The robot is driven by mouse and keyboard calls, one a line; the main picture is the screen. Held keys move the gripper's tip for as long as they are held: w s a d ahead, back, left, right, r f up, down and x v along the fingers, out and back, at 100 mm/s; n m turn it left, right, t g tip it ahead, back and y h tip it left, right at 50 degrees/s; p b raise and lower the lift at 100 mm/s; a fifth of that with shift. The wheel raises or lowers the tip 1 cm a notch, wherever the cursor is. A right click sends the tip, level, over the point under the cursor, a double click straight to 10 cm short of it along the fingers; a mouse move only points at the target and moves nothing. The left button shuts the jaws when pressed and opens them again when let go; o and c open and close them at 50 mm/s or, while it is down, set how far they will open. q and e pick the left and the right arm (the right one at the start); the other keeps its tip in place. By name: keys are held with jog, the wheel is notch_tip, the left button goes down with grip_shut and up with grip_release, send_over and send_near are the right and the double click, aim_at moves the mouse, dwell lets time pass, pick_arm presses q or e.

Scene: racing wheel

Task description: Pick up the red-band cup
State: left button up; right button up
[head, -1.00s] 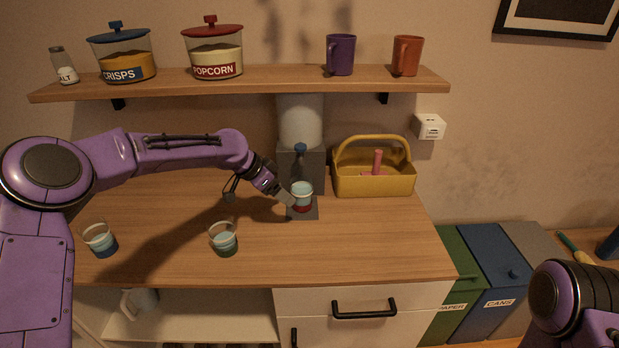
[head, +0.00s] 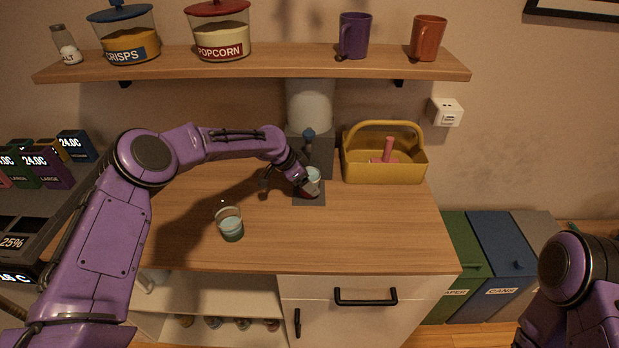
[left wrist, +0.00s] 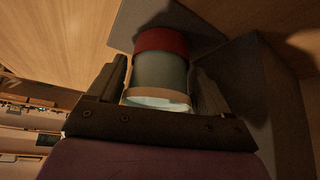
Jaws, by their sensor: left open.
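The red-band cup (head: 314,179) stands upright on the grey base plate (head: 311,201) of the dispenser; the gripper partly hides it in the head view. My left gripper (head: 306,182) is at the cup from the left. In the left wrist view its open fingers (left wrist: 160,84) stand one on each side of the cup, with no clear sign of gripping. My right gripper is out of view; only part of my right arm shows.
The grey dispenser (head: 317,156) stands right behind the cup. A yellow basket (head: 385,170) is close on its right. Another clear cup (head: 230,224) stands nearer the front. A wooden shelf (head: 250,65) with jars and mugs is above. The counter's front right is clear.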

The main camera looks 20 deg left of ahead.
pick_arm(q)
jog(key=shift+s+r, duration=0.1)
jog(key=shift+c, duration=0.3)
jog(key=c, duration=0.8)
jog(key=shift+c, duration=0.7)
jog(key=shift+r, duration=0.1)
